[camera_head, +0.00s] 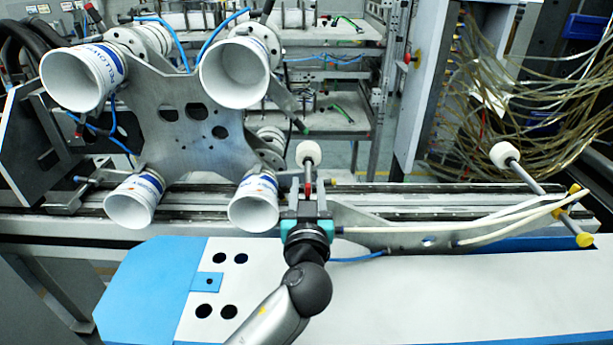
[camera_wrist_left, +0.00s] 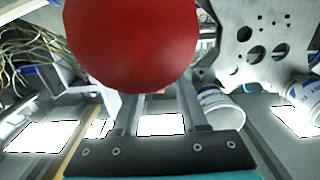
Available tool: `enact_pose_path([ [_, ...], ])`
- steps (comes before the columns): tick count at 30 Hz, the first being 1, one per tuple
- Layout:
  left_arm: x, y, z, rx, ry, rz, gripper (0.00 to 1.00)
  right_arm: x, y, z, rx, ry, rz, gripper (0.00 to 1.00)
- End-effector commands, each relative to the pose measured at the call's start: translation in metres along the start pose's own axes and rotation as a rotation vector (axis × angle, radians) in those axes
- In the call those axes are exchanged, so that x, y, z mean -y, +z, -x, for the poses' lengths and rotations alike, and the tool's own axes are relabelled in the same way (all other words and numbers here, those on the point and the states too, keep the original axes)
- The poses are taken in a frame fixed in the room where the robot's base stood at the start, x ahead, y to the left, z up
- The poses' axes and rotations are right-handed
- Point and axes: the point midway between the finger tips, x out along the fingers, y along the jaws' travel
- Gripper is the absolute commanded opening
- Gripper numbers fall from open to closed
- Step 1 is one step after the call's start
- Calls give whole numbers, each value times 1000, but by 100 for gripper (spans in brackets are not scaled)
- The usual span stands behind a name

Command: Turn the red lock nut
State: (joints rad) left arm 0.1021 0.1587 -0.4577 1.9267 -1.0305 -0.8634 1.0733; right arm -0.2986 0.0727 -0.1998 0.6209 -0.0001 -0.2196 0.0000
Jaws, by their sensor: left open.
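The red lock nut (camera_head: 307,186) is a small red piece on an upright rod below a white knob (camera_head: 308,153), right of the cups in the head view. My left gripper (camera_head: 307,200) points away from me at this rod, with its open fingers around or just in front of the red nut; I cannot tell whether they touch it. In the left wrist view a large red rounded shape (camera_wrist_left: 130,45) fills the top middle, close to the camera, above the gripper's dark base and partly hiding the fingers. My right gripper is not in view.
A metal plate (camera_head: 180,140) carries several white printed cups (camera_head: 85,77) to the left. A second rod with a white knob (camera_head: 505,155) leans at the right, joined by pale hoses. A blue and white cover (camera_head: 430,295) lies in front. Tangled tubes hang at the back right.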

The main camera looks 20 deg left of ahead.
Motion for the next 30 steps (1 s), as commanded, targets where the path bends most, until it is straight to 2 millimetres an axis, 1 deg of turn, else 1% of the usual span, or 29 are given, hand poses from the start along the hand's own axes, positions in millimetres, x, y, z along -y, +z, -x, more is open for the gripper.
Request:
enact_pose_path([
  [11,0,0,2,1,-1,0,42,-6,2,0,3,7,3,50],
  [22,0,0,1,1,-1,0,2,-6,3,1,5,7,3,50],
  [23,0,0,1,1,-1,0,0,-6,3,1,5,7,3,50],
  [30,0,0,1,1,-1,0,0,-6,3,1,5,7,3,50],
])
